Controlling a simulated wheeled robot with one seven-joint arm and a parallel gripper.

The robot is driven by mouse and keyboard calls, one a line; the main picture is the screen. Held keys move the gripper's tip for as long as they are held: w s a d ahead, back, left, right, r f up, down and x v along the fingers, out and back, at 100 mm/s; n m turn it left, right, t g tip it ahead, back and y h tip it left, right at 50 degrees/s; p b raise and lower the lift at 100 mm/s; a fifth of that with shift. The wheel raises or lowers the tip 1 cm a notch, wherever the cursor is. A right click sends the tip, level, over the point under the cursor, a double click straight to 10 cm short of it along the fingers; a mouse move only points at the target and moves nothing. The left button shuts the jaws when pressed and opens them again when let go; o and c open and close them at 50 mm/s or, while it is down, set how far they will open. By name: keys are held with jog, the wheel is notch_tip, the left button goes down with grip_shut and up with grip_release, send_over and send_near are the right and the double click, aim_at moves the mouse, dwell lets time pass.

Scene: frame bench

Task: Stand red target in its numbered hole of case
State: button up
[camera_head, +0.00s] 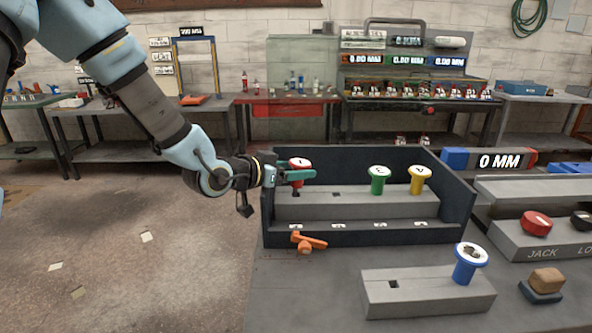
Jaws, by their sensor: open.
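The red target (299,164) has a round red head with a white top and is upright at the left end of the dark case (455,205). My gripper (302,176) is at the red target, its jaws open and its teal finger crossing in front of the stem. The stem's lower end is partly hidden, so I cannot tell if it is fully seated. The green target (378,180) and yellow target (419,180) stand upright in the case's grey block (355,203). An empty square hole (336,194) lies between red and green. Small number labels line the case's front.
An orange lever (308,242) is at the case's front left. A blue target (467,264) stands in a separate grey block (428,293) with one empty hole. Grey trays and a red knob (536,223) are at the right. Open floor lies left.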

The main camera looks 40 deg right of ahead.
jog(key=b+v, duration=0.1)
jog(key=v, duration=0.9)
jog(key=shift+a+r, duration=0.15)
jog(key=shift+a, duration=0.25)
